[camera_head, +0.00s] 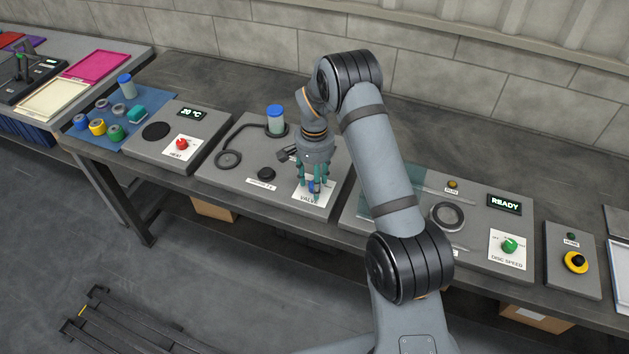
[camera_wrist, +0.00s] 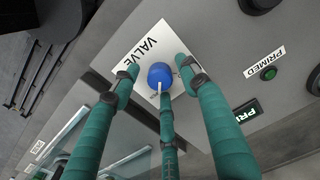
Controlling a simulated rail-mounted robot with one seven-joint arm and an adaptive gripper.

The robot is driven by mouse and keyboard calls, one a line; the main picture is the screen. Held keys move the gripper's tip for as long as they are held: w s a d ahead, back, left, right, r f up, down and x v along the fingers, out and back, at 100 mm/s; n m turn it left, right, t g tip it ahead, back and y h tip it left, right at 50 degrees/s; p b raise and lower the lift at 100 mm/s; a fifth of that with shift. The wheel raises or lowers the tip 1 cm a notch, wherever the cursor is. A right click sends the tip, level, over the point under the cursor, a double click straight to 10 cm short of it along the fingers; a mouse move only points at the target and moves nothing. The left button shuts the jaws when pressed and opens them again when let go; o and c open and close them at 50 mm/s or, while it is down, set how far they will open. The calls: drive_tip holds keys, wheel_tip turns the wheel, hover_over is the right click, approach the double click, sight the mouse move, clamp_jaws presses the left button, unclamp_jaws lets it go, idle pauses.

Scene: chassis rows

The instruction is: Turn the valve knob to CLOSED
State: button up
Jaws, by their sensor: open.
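The blue valve knob (camera_wrist: 159,73) sits on a white plate (camera_wrist: 133,50) marked VALVE in the wrist view. A pale pointer mark shows at the knob's lower side. No CLOSED lettering is readable. My gripper (camera_wrist: 159,80) is open, with teal fingers spread around the knob: one left, one right, one below. I cannot tell whether any finger touches it. In the head view my gripper (camera_head: 313,184) points down over the valve plate (camera_head: 323,199), and the fingers mostly hide the blue knob (camera_head: 311,187).
A blue-capped container (camera_head: 275,119) stands behind the gripper on the same grey chassis. A green indicator (camera_wrist: 269,73) beside a PRIMED label shows in the wrist view. The disc speed panel (camera_head: 507,250) is to the right, the heater panel (camera_head: 182,147) to the left.

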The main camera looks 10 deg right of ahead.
drive_tip(key=shift+c, duration=1.1)
clamp_jaws()
drive_tip(key=shift+n, duration=0.3)
drive_tip(key=n+b, duration=0.1)
drive_tip(key=n, duration=0.2)
drive_tip(key=shift+b, duration=0.4)
drive_tip(key=n+b, duration=0.1)
drive_tip(key=n, duration=0.8)
drive_tip(key=shift+n, duration=0.4)
drive_tip(key=n, duration=0.4)
drive_tip(key=shift+n, duration=0.4)
